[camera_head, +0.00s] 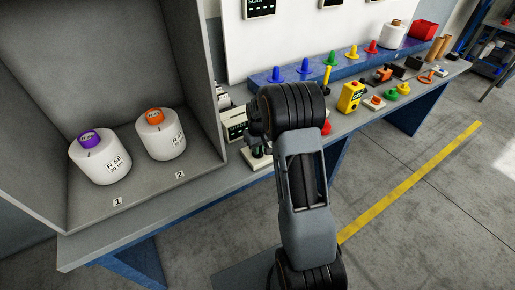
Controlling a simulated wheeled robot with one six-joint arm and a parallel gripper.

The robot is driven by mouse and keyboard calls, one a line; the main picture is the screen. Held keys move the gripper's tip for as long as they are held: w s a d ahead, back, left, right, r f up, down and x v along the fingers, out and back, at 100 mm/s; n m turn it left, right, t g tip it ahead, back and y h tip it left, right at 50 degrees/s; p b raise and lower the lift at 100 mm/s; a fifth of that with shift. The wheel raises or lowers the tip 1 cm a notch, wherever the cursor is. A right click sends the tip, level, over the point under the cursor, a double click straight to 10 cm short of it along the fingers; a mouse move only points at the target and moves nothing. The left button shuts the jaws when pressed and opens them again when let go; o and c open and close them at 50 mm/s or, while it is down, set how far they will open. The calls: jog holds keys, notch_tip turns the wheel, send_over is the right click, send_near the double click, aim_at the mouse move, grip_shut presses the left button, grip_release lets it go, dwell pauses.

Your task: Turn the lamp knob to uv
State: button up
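A grey open-fronted booth (118,207) stands on the left of the bench. Inside it, a white bobbin with a purple core top (99,158) stands at mark 1, and a white bobbin with an orange core top (160,133) stands at mark 2. I cannot make out the lamp knob or any uv marking. My arm rises from the bottom centre and bends toward the booth's right side. My gripper does not show; the arm's dark wrist joints hide what is behind them.
Right of the booth is a small device with a display (236,128), partly behind my arm. A blue ledge (290,80) holds coloured cones. A yellow box (350,97), small coloured parts and a red bin (422,33) are farther right. The floor at right is clear, with a yellow line (410,180).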

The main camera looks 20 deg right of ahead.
grip_shut()
jog(key=m+b, duration=0.1)
jog(key=m, duration=0.2)
jog(key=shift+f+m+b, duration=0.1)
jog(key=shift+m+b, duration=0.25)
jog(key=shift+m, duration=0.05)
jog(key=m+b, duration=0.1)
jog(key=m, duration=0.3)
jog(key=shift+m, duration=0.3)
jog(key=m+b, duration=0.1)
jog(key=m, duration=0.3)
jog(key=shift+m, duration=0.3)
jog(key=shift+m+b, duration=0.4)
jog(key=shift+m, duration=1.9)
jog(key=o, duration=0.5)
grip_release()
